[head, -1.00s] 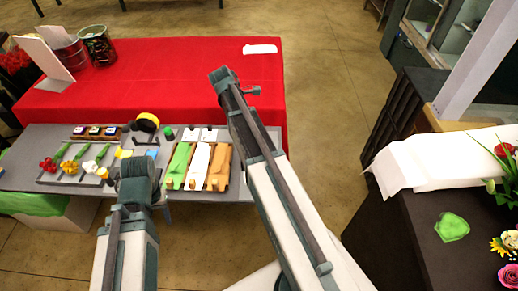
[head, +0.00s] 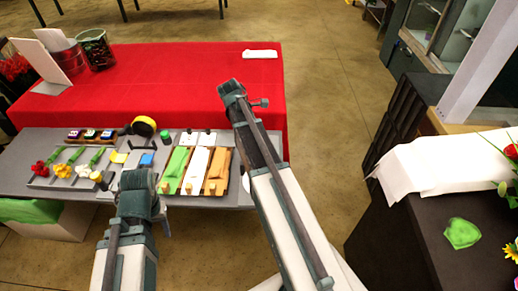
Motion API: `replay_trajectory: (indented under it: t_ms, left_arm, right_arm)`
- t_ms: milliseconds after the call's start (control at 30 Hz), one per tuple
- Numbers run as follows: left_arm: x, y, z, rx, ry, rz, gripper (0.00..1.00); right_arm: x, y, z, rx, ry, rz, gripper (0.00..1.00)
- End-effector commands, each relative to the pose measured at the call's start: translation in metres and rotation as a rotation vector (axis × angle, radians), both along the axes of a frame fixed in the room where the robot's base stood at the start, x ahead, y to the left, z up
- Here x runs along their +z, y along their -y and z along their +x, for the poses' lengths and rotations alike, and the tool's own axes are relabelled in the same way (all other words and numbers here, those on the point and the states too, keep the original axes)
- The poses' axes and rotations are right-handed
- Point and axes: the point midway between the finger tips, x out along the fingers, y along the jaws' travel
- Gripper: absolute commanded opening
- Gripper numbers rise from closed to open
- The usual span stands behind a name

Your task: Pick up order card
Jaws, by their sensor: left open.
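I cannot tell for sure which thing is the order card. Small yellow (head: 118,157) and blue (head: 147,160) pieces lie on the grey table, just beyond my left arm. A white sheet or card (head: 260,53) lies flat on the red cloth, and a larger pale board (head: 40,62) stands at the far left. My left gripper (head: 138,180) is open at the near edge of the grey table, its fingers largely hidden behind the arm; I see nothing held. My right arm's end (head: 234,92) is over the red cloth's front; its fingers cannot be made out.
The grey table (head: 20,155) also holds flowers, a yellow-and-black roll (head: 144,126) and a tray of green, white and orange strips (head: 201,170). Red table (head: 180,80) is mostly clear. A dark counter (head: 410,235) with white paper (head: 440,165) stands at right.

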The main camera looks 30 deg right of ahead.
Motion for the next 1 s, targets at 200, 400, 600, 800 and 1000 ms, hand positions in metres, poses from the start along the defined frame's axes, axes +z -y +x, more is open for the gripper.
replay_trajectory:
  t_ms: [200, 400, 600, 800, 1000]
  left_arm:
    - [0.000, 0.000, 0.000, 0.000, 0.000, 0.000, 0.50]
    - [0.000, 0.000, 0.000, 0.000, 0.000, 0.000, 0.50]
    - [0.000, 0.000, 0.000, 0.000, 0.000, 0.000, 0.50]
    - [0.006, 0.000, 0.000, 0.000, 0.000, 0.000, 0.50]
    - [0.026, 0.000, 0.000, 0.000, 0.000, 0.000, 0.50]
  right_arm:
    - [0.000, 0.000, 0.000, 0.000, 0.000, 0.000, 0.00]
    - [0.000, 0.000, 0.000, 0.000, 0.000, 0.000, 0.00]
    - [0.000, 0.000, 0.000, 0.000, 0.000, 0.000, 0.00]
    - [0.006, 0.000, 0.000, 0.000, 0.000, 0.000, 0.00]
    - [0.026, 0.000, 0.000, 0.000, 0.000, 0.000, 0.00]
